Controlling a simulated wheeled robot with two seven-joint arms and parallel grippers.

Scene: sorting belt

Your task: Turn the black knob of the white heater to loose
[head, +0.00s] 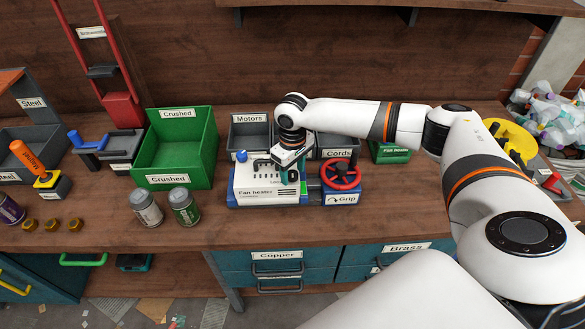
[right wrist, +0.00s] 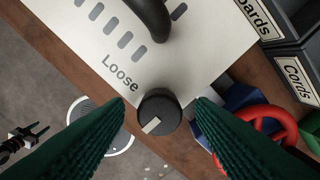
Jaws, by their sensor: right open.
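The white heater, labelled "Fan heater" (head: 258,197), stands on the bench in the head view. Its white top also shows in the right wrist view (right wrist: 205,35), with a black handle, grey slots and the word "Loose". The black knob (right wrist: 158,112) sits near the top's edge beside that word; its pale mark points to the lower left of the picture. My right gripper (right wrist: 160,105) is open, its green fingers on either side of the knob with visible gaps. The head view shows it over the heater (head: 291,170), hiding the knob. What seems my left gripper (right wrist: 24,136) is small at the left edge.
A red wheel (head: 341,185) on a blue "Grip" base stands right of the heater. Grey bins marked Motors (head: 249,133) and Cords stand behind it. Two jars (head: 184,206) and a green Crushed bin (head: 180,160) are to the left. Bench is clear in front.

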